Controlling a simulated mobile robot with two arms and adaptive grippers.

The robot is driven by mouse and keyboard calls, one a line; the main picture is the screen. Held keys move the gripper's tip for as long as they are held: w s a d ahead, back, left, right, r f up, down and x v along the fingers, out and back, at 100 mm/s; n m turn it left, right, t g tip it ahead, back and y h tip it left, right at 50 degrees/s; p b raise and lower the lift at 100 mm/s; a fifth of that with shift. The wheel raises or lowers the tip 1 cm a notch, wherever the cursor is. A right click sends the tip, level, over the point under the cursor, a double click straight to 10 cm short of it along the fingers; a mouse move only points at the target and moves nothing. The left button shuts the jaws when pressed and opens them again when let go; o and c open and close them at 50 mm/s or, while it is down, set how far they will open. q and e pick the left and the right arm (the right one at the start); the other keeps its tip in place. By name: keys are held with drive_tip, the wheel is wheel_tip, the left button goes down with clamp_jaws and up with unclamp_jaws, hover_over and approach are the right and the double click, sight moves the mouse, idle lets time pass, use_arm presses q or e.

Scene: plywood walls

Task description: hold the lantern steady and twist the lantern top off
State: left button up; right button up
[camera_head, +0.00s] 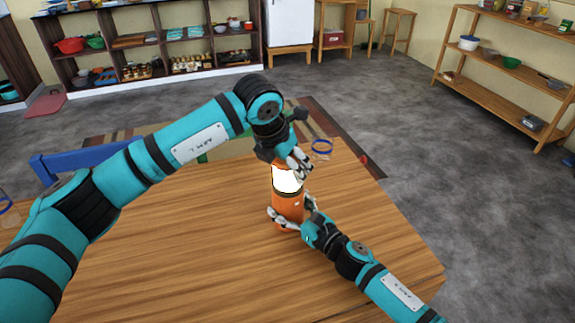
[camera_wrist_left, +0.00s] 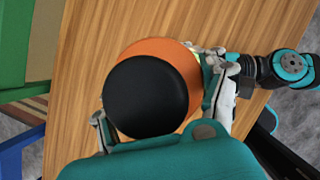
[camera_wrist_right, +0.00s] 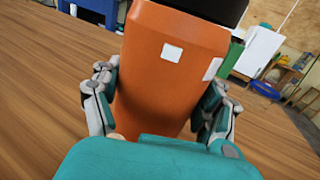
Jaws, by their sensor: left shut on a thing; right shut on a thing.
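The lantern stands upright on the wooden table, with an orange body (camera_head: 288,207) and a bright white middle (camera_head: 286,181). Its black round top (camera_wrist_left: 150,97) shows from above in the left wrist view, with the orange body (camera_wrist_left: 185,60) below it. My left gripper (camera_head: 290,160) comes from above and is shut on the top, which the fingers largely hide in the head view. My right gripper (camera_head: 290,214) is shut low on the orange body from the near right side. The right wrist view shows the body (camera_wrist_right: 170,75) between both fingers.
The wooden table (camera_head: 170,250) is largely clear in front and to the left. A blue chair (camera_head: 85,162) is beyond the table's far left edge. Shelves stand along the walls.

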use_arm(q)
drive_tip(key=shift+w+a+m+g, duration=0.2)
drive_tip(key=shift+m+g, duration=0.1)
drive_tip(key=shift+m, duration=0.5)
drive_tip(key=shift+m+g+h, duration=0.4)
drive_tip(key=shift+m+h, duration=0.1)
drive_tip(key=shift+m, duration=0.9)
drive_tip(key=shift+a+m+g, duration=0.1)
drive_tip(key=shift+m+g, duration=0.2)
drive_tip(key=shift+m, duration=1.1)
drive_tip(key=shift+m+g+h, duration=0.3)
drive_tip(key=shift+m+g, duration=0.4)
drive_tip(key=shift+m, duration=0.7)
